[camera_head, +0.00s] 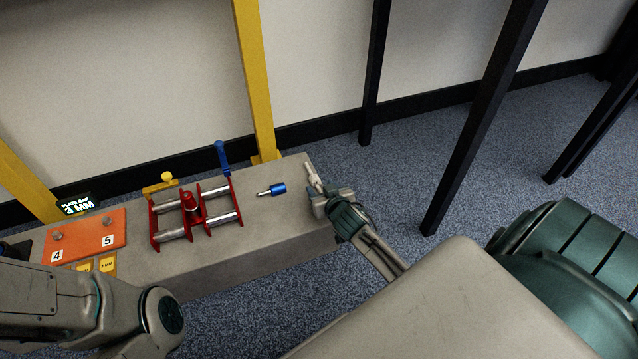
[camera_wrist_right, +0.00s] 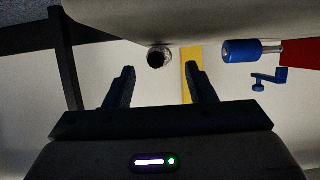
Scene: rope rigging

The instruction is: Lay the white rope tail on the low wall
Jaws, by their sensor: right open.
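The low wall (camera_head: 225,262) is a long grey concrete block running from the left to the middle of the head view. A pale, slim piece that looks like the white rope tail (camera_head: 313,177) lies over the top of its right end, just beyond my right gripper (camera_head: 320,203). In the right wrist view my right gripper (camera_wrist_right: 160,88) is open, its two dark fingers apart with nothing between them. A round end (camera_wrist_right: 158,57) with a dark centre shows just beyond the fingertips; I cannot tell if it is the rope.
Yellow posts (camera_head: 255,85) rise behind the wall. Black posts (camera_head: 480,125) stand to the right.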

